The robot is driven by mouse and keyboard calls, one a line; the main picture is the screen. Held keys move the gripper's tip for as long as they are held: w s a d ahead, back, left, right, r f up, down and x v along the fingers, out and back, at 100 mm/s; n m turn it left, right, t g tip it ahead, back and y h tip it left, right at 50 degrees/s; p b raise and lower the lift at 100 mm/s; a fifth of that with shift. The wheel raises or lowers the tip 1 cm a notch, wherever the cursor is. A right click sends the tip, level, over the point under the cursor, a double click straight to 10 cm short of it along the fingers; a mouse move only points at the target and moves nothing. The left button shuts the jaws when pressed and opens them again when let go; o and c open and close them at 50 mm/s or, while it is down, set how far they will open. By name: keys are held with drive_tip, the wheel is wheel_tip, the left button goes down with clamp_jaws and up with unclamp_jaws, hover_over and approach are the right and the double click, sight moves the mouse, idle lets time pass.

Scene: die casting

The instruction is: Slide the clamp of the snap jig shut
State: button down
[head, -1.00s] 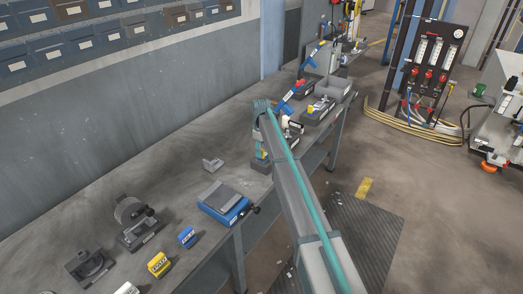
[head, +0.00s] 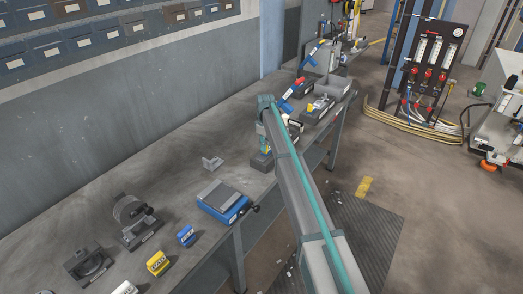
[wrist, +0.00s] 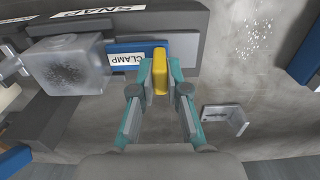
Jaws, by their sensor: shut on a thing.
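The snap jig (wrist: 185,18) fills the top of the wrist view, with a dark body and a SNAP label. Its clamp (wrist: 125,48) is a blue bar with a CLAMP label and an upright yellow tab (wrist: 160,72) at its right end. My gripper (wrist: 160,66) is shut on the yellow tab, one teal finger on each side. In the head view the jig's dark base (head: 261,163) shows below my gripper, mostly hidden by my arm.
A small metal bracket (wrist: 226,118) lies on the bench to the right; it also shows in the head view (head: 212,163). A blue-based fixture (head: 224,202) stands nearer. Blue and yellow blocks (head: 159,263) lie at the front. Grey boxes (head: 333,84) stand beyond the jig.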

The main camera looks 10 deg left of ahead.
drive_tip(key=shift+w+r, duration=0.1)
drive_tip(key=shift+w, duration=0.05)
drive_tip(key=c, duration=1.2)
unclamp_jaws()
drive_tip(key=shift+w+d, duration=0.15)
drive_tip(key=shift+o, duration=0.2)
wheel_tip(320, 180, up, 12)
